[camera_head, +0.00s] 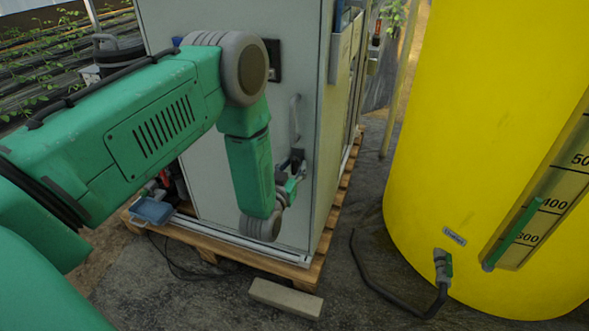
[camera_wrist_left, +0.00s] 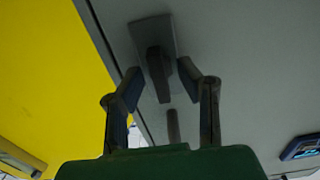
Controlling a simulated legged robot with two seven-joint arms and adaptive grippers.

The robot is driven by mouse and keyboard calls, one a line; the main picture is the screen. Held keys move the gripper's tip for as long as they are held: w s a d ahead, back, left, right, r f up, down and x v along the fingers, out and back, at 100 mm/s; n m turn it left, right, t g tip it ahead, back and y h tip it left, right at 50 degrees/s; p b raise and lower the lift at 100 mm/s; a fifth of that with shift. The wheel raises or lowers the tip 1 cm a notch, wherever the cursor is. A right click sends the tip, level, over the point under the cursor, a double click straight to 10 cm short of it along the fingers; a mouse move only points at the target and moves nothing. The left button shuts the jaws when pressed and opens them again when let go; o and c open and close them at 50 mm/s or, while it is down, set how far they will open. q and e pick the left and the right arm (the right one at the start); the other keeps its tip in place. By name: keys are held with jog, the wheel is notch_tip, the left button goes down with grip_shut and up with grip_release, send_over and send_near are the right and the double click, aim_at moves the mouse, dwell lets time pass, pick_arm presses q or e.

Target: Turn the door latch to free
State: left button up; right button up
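The door latch (camera_wrist_left: 158,72) shows in the left wrist view as a dark lever on a grey backing plate on the cabinet door (camera_wrist_left: 240,60). In the head view the latch (camera_head: 297,156) is a small dark part below a grey pull handle (camera_head: 295,118), partly hidden by my gripper. My left gripper (camera_head: 296,180) is at the latch. In the left wrist view its two fingers (camera_wrist_left: 160,82) are apart, one on each side of the lever, with a visible gap on both sides. Whether the fingers reach past the lever's surface is hard to tell. My right gripper is not in view.
The cabinet stands on a wooden pallet (camera_head: 335,215). A large yellow tank (camera_head: 470,120) stands at the right, with a dark hose (camera_head: 385,298) on the floor. A pale block (camera_head: 286,298) lies before the pallet. A blue-grey box (camera_head: 152,211) sits at the pallet's left.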

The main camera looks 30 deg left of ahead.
pick_arm(q)
jog(key=shift+w, duration=0.25)
jog(key=shift+a, duration=0.1)
grip_shut()
